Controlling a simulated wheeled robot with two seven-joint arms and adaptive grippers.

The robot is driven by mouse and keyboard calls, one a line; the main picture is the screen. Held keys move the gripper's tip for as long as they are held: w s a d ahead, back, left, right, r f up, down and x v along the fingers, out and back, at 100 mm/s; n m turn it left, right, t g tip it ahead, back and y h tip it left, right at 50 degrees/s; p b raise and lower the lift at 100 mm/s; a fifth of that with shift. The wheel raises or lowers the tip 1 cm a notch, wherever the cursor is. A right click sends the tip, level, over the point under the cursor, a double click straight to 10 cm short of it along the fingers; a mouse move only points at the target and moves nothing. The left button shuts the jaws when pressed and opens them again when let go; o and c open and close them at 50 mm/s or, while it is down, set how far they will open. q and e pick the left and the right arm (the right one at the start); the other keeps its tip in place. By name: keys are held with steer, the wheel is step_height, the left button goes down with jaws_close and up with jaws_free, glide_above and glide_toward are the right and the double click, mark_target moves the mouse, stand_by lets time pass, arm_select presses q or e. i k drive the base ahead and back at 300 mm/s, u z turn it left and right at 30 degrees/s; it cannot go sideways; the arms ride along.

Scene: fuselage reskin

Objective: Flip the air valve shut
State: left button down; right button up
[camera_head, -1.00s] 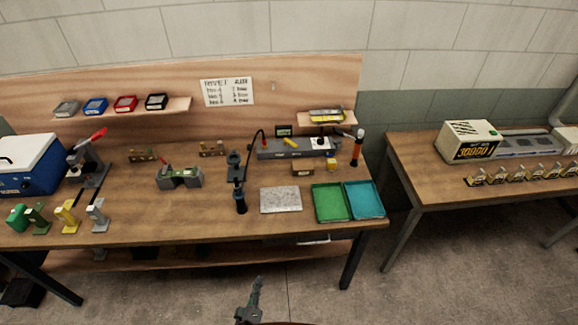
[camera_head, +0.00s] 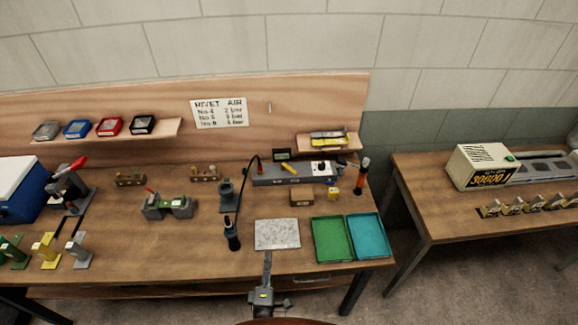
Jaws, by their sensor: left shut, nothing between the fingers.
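A long grey air unit (camera_head: 292,176) lies at the back right of the bench, with a small yellow lever (camera_head: 289,168) slanting on its top, which looks like the air valve. My right gripper is not in view.
A dark upright tool (camera_head: 232,234) with a hose stands left of the speckled plate (camera_head: 277,234). Green (camera_head: 333,240) and teal (camera_head: 383,238) trays lie to the right.

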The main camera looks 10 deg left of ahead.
mark_target(284, 167)
steer(key=i, duration=0.9)
